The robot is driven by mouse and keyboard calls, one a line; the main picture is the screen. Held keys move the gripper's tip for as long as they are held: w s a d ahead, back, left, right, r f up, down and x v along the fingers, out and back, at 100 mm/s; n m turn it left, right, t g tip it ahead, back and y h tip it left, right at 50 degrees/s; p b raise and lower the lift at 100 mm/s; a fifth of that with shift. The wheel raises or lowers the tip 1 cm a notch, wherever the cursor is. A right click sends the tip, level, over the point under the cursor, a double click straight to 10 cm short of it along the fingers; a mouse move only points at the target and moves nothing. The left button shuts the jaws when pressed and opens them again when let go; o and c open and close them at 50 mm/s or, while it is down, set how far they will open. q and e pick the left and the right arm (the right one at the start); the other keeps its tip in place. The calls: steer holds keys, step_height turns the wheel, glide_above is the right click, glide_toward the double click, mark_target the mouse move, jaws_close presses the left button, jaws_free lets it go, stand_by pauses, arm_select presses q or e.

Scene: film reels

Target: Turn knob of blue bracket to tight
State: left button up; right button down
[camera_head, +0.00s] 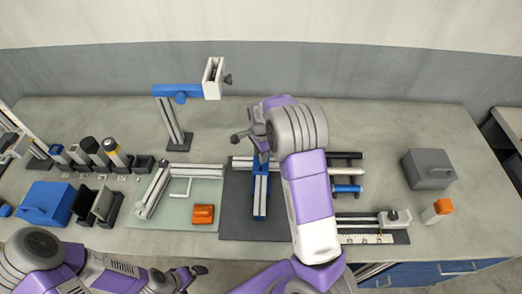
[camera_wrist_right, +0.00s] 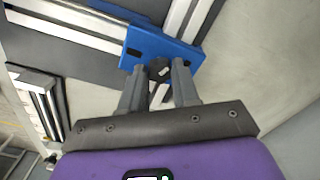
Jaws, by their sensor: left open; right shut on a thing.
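The blue bracket (camera_head: 260,200) lies on the dark mat, across light metal rails. In the right wrist view the blue bracket (camera_wrist_right: 155,45) has a small dark knob (camera_wrist_right: 160,70) at its edge. My right gripper (camera_wrist_right: 160,83) is shut on this knob, with one finger on each side. In the head view my right gripper (camera_head: 262,154) is over the far end of the bracket, and my arm hides part of the area. My left gripper (camera_head: 188,274) is open and empty at the near edge of the table.
Another blue arm (camera_head: 178,92) on a post stands at the back left. An orange block (camera_head: 203,214) lies on the pale mat (camera_head: 195,185). Several bottles stand at the left.

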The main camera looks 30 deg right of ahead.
steer(key=m+p, duration=0.2)
steer(key=m, duration=0.1)
steer(key=shift+r+m, duration=0.15)
steer(key=shift+m, duration=0.25)
steer(key=m+p, duration=0.2)
steer(key=m, duration=0.1)
steer(key=shift+m+p, duration=0.3)
steer(key=shift+p, duration=0.1)
steer(key=m+p, duration=0.2)
steer(key=m, duration=0.1)
steer(key=shift+m+p, duration=0.75)
steer(key=shift+m, duration=0.45)
steer(key=c, duration=0.8)
jaws_free()
